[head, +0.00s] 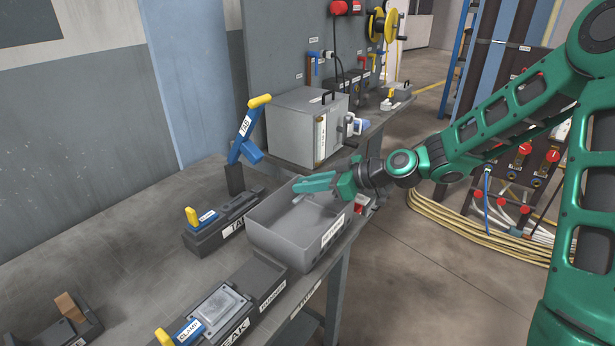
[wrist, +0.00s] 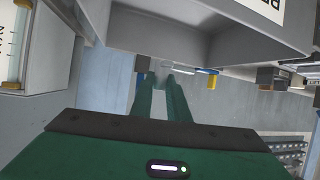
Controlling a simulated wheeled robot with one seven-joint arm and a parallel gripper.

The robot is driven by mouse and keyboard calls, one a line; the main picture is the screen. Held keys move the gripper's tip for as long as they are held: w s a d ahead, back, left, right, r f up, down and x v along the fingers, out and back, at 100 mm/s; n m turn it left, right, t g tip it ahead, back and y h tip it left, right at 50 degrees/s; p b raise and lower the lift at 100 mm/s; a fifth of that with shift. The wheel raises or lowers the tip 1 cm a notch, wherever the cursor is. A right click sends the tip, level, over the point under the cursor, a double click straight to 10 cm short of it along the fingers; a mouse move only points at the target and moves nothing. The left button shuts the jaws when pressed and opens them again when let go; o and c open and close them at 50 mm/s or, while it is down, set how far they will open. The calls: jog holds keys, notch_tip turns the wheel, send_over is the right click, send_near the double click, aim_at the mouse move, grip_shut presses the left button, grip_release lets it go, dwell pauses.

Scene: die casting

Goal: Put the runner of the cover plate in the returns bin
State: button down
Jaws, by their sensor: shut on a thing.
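My gripper (head: 308,184) is over the grey open bin (head: 270,237), its fingers pointing left across the bin's far right part. In the wrist view the fingers (wrist: 160,80) are shut on a thin pale piece, the runner (wrist: 180,70), of which only a little shows at the fingertips. In the head view the runner is hard to make out against the bin. A square grey cover plate (head: 222,304) lies in the clamp fixture with the blue, yellow-tipped handle.
A tall blue lever with a yellow grip (head: 247,131) and a dark fixture (head: 218,221) stand left of the bin. A grey cabinet (head: 307,124) stands behind it. The bench top (head: 130,210) at left is mostly clear.

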jog(key=shift+f, duration=3.15)
jog(key=c, duration=1.6)
grip_release()
